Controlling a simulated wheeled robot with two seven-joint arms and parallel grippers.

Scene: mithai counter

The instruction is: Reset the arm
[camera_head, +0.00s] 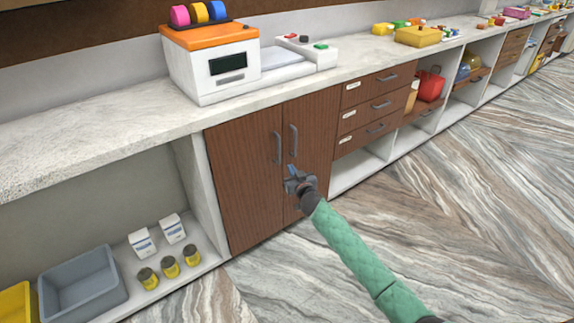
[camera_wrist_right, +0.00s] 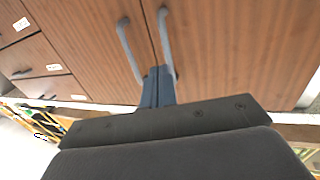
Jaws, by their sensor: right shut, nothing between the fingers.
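My right gripper (camera_head: 291,172) is in front of the brown cabinet doors (camera_head: 240,165), just below the right door's handle (camera_head: 293,140). Its arm, in a green sleeve, reaches in from the lower right. In the right wrist view the two blue fingers (camera_wrist_right: 158,86) are together, with nothing between them. They point at the seam between the doors, close to the lower ends of the two grey handles. I cannot tell if they touch a handle. Both doors are closed. My left gripper is not in view.
A white counter (camera_head: 90,130) runs above, with an orange-topped machine (camera_head: 212,60) on it. Drawers (camera_head: 375,105) are right of the doors. The open shelf at left holds a grey bin (camera_head: 83,285), white boxes (camera_head: 142,243) and yellow jars (camera_head: 147,278). The marbled floor (camera_head: 480,200) is clear.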

